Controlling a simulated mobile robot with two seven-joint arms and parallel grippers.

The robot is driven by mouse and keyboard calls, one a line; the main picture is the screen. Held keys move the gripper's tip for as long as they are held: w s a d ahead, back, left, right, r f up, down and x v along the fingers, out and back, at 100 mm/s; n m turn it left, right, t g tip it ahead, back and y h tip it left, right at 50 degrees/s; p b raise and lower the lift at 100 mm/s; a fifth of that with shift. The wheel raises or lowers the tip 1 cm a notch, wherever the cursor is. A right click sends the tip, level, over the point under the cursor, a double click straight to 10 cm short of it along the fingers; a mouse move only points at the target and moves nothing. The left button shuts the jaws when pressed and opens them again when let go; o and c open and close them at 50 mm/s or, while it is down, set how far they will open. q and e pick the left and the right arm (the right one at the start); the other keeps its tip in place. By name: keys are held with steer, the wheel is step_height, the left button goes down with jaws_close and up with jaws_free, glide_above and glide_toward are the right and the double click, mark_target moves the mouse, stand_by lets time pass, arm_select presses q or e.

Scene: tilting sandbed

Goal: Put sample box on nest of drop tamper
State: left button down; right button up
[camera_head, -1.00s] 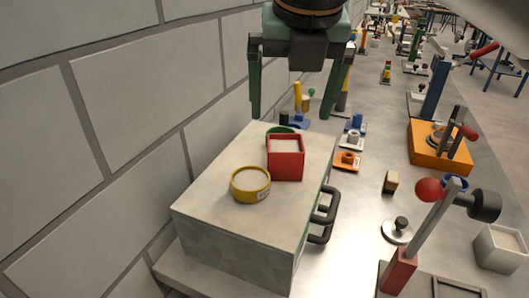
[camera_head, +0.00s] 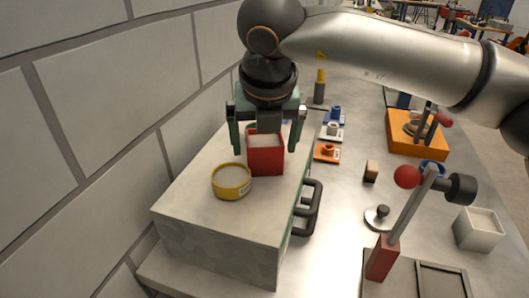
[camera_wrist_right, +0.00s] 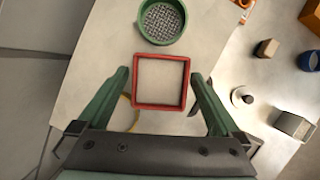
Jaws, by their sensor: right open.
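A red square box (camera_head: 267,160) filled with pale sand, seemingly the sample box, stands upright on the grey case. My right gripper (camera_head: 265,146) is over it, pointing down and open. In the right wrist view the red box (camera_wrist_right: 160,83) lies between the spread fingers (camera_wrist_right: 160,85), with a gap on each side. The seeming drop tamper (camera_head: 405,220), with red ball, dark weight and red foot, stands at the lower right. A dark-edged square frame (camera_head: 420,282) beside its foot may be its nest. My left gripper is not seen.
A yellow round tin (camera_head: 231,182) stands close to the red box on the case (camera_head: 215,226). A green sieve (camera_wrist_right: 163,22) lies behind the box. A dark handle (camera_head: 310,207) juts from the case. A white open box (camera_head: 479,229) and small weight (camera_head: 380,217) stand right.

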steer(key=shift+w+f, duration=0.15)
steer(key=shift+f, duration=0.25)
steer(key=shift+c, duration=0.2)
steer(key=shift+r, duration=0.1)
jaws_close()
stand_by(0.3)
